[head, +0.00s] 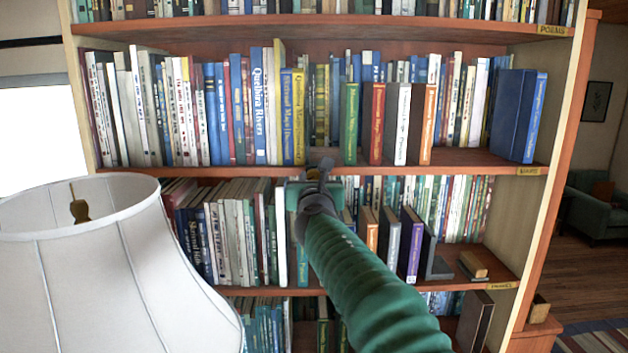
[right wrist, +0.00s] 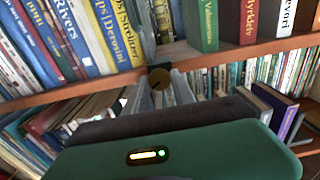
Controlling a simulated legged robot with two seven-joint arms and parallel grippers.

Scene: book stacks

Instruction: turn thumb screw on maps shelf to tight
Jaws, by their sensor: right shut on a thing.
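The bookshelf's middle board (head: 460,163) holds map books, among them one marked "Quelbira Rivers" (head: 259,105). Its label (head: 530,171) is too small to read surely. My right gripper (head: 321,166) reaches that edge and is shut on the thumb screw; in the head view the gripper hides the screw. My left gripper is not in view.
A white lampshade (head: 110,265) stands close at the left front. Upright books fill the shelves above and below, with some books (head: 410,245) jutting forward beneath the board. The room is open at the right, with a green armchair (head: 598,205) farther back.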

